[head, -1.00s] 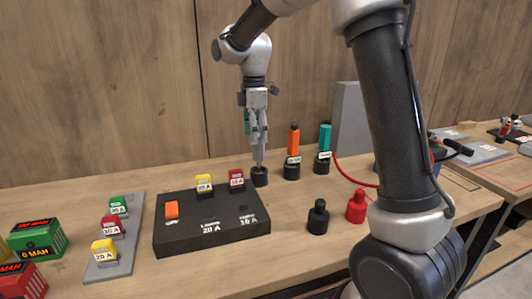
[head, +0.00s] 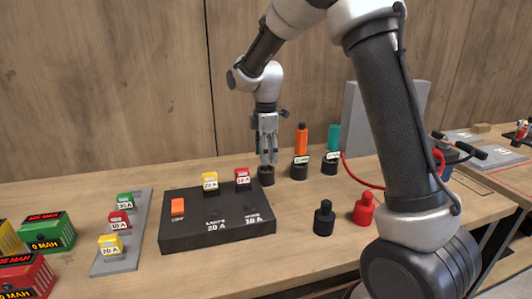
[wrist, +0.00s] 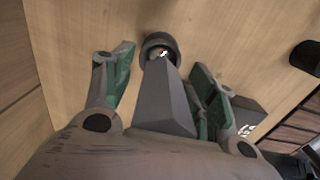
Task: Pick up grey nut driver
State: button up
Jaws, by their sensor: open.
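The grey nut driver (wrist: 162,100) stands in a round dark holder (wrist: 160,44) at the back of the bench. In the wrist view its grey handle runs between my two fingers, with a gap on each side. In the head view my gripper (head: 267,150) points straight down over the same holder (head: 266,177). There the fingers largely hide the driver. My gripper (wrist: 158,88) is open around the handle and not closed on it.
An orange-handled tool (head: 301,140) and a teal-handled tool (head: 333,138) stand in holders just right. A black fuse panel (head: 217,232) lies in front. Black (head: 323,218) and red (head: 364,209) knobbed pieces stand front right. A grey upright block (head: 385,115) is behind.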

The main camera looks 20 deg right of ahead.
grip_shut()
jog(key=shift+r, duration=0.1)
